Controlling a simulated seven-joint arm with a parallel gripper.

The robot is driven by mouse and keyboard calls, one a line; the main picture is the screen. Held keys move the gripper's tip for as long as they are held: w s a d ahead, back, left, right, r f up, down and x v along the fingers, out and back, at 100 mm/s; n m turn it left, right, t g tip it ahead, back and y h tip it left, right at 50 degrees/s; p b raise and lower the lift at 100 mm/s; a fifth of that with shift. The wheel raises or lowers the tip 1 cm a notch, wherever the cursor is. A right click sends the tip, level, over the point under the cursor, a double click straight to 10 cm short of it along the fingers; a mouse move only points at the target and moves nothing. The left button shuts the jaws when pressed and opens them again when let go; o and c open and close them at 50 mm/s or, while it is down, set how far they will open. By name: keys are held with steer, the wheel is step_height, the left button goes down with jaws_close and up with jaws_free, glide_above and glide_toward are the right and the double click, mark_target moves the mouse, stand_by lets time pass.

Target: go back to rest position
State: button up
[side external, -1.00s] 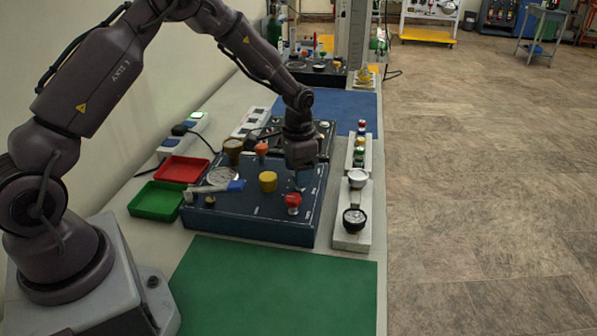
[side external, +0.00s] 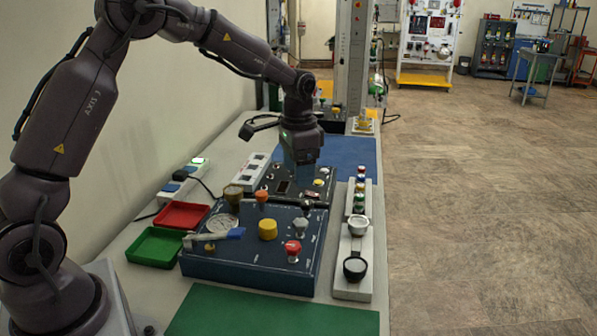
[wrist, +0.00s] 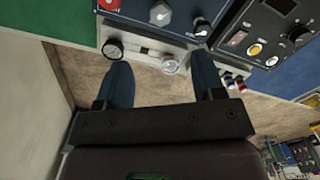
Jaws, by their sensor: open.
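My gripper (side external: 301,165) hangs above the black control panel (side external: 290,187) in the side view, fingers down and apart from it. In the wrist view its two blue fingers (wrist: 162,75) are spread wide with nothing between them. The blue trainer box (side external: 250,275) stands in front of it. On its top are a red knob (side external: 292,251), a yellow knob (side external: 268,230), an orange knob (side external: 262,197), a brown knob (side external: 233,195), a round gauge (side external: 222,223) and a blue-handled lever (side external: 235,234).
A white block (side external: 352,288) with gauges stands right of the box. A red tray (side external: 183,216) and a green tray (side external: 155,247) lie to its left. A green mat (side external: 270,315) is bare in front. A power strip (side external: 178,186) lies near the wall.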

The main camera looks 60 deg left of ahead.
steer(key=s+d+r+n+t, duration=0.1)
steer(key=s+r, duration=0.3)
steer(key=s, duration=0.4)
steer(key=s+d+r+n+t, duration=0.1)
steer(key=s+d+r, duration=0.3)
steer(key=s, duration=0.5)
steer(key=s+d+r+n+t, duration=0.1)
steer(key=s+d+r+t, duration=0.2)
steer(key=s+r, duration=0.2)
steer(key=s, duration=0.3)
steer(key=shift+s+d+r+t, duration=0.2)
steer(key=shift+s+r+t, duration=0.05)
steer(key=shift+r+t, duration=0.05)
